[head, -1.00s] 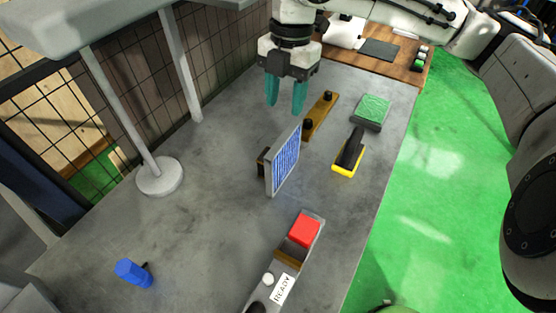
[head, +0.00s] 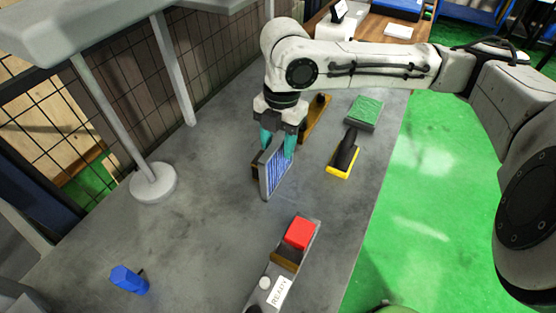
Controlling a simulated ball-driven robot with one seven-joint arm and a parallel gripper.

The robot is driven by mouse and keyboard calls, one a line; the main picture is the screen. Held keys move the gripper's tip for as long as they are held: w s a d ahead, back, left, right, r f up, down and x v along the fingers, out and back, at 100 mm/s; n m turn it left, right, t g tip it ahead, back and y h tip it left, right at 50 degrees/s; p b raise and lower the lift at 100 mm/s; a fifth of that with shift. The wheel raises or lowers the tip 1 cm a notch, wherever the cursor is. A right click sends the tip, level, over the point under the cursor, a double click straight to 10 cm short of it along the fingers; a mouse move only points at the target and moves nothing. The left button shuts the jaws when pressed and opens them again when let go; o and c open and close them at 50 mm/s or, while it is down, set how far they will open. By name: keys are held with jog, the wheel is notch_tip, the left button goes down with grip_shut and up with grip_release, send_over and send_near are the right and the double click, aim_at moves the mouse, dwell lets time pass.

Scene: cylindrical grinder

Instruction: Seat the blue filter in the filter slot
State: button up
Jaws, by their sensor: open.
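The blue filter (head: 275,172) is a flat panel with a grey frame and a blue ribbed face. It stands upright on the grey table, with a brown piece behind its left edge. My gripper (head: 277,148) points down over the top of the filter. Its two teal fingers are apart, one on each side of the filter's upper part. I cannot tell whether they touch it. The filter slot cannot be made out clearly; whether the brown piece at the filter's edge is part of it, I cannot tell.
A brown bar with black knobs (head: 315,119) lies behind the filter. A black-handled yellow brush (head: 344,158) and a green pad (head: 363,112) lie to the right. In front are a red block (head: 299,233) in a tray and a blue object (head: 128,280). A white post (head: 152,183) stands left.

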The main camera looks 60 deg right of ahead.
jog(key=shift+c, duration=0.3)
grip_shut()
jog(key=shift+r, duration=0.1)
dwell(0.4)
